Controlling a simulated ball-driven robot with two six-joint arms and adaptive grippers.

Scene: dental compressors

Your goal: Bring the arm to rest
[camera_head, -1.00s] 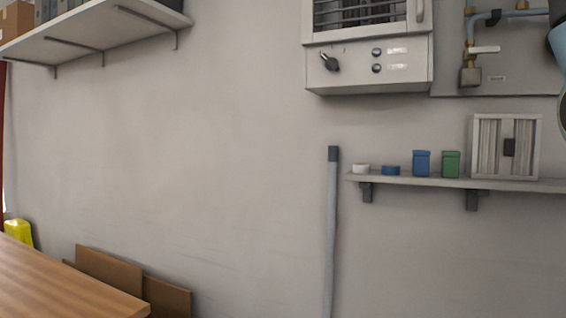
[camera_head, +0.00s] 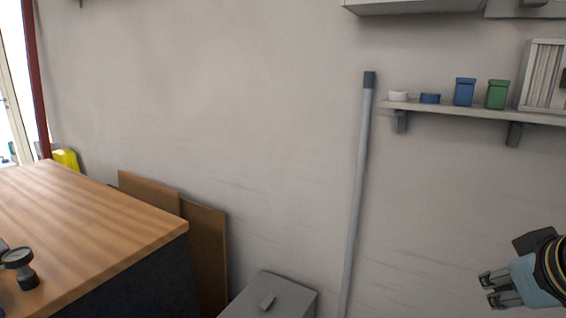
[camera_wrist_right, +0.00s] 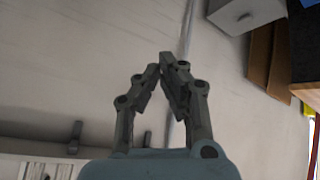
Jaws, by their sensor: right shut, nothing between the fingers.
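My right gripper (camera_head: 489,290) shows at the lower right of the head view, pointing left in front of the bare wall. In the right wrist view my right gripper (camera_wrist_right: 166,62) has its fingertips together, with nothing between them. It touches nothing that I can see. My left gripper is in neither view.
A wooden-topped bench (camera_head: 85,225) stands at the left with a dark gauge-like part (camera_head: 20,268) on it. Brown boards (camera_head: 205,245) lean behind it. A grey box (camera_head: 270,298) and a grey pole (camera_head: 358,190) stand by the wall. A shelf (camera_head: 470,112) holds small containers.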

